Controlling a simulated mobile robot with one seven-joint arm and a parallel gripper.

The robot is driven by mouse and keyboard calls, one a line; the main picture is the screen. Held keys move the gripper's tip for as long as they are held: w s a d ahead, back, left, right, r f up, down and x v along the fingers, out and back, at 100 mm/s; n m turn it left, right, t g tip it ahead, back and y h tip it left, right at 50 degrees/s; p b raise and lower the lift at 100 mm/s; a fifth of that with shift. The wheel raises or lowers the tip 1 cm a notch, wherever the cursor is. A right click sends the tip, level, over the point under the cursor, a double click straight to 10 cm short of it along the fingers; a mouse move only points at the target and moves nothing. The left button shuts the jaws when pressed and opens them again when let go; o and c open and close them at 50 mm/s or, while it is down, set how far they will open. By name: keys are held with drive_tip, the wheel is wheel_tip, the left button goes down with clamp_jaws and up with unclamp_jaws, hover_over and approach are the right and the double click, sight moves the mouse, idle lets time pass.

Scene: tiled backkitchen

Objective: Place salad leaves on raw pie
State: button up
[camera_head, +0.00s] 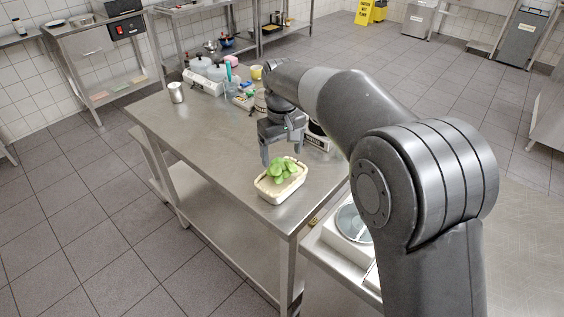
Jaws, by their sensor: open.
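Green salad leaves (281,168) lie on the raw pie (267,190), a pale, roughly rectangular pie near the front right edge of the steel table. The leaves rest over the far and middle part of the pie, with its pale rim showing around them. My gripper (282,160) is above the leaves, pointing down with its fingers apart. One finger is at the left and the other at the right. Whether a fingertip touches the leaves is hard to tell at this size.
The steel table (205,140) has clear room left of the pie. A metal can (176,92) stands at its left side. Pots, a yellow cup (256,72) and other small items crowd its far end. A white appliance (345,240) stands beside the table at the front right.

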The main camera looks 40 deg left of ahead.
sight(282, 163)
wheel_tip(282, 163, up, 7)
drive_tip(key=w+d+r+m+t, duration=0.1)
drive_tip(key=w+d+r+m, duration=0.15)
drive_tip(key=d, duration=0.75)
drive_tip(key=w+d+r+m+y, duration=0.1)
drive_tip(key=d+r+m, duration=0.15)
drive_tip(key=d, duration=0.75)
drive_tip(key=w+d+r+m+t, duration=0.15)
drive_tip(key=d+r, duration=0.25)
drive_tip(key=d, duration=0.6)
drive_tip(key=s+d+f+m+t, duration=0.1)
drive_tip(key=s+d+m, duration=0.1)
drive_tip(key=d, duration=0.5)
drive_tip(key=s+d+m, duration=0.2)
drive_tip(key=s+d, duration=0.1)
drive_tip(key=d, duration=0.5)
drive_tip(key=s+d+f+m+t+h, duration=0.1)
drive_tip(key=s+d+f+m+t, duration=0.1)
drive_tip(key=s+d+f+m, duration=0.2)
drive_tip(key=s+d+f, duration=0.3)
drive_tip(key=s+d, duration=0.3)
drive_tip(key=d, duration=0.1)
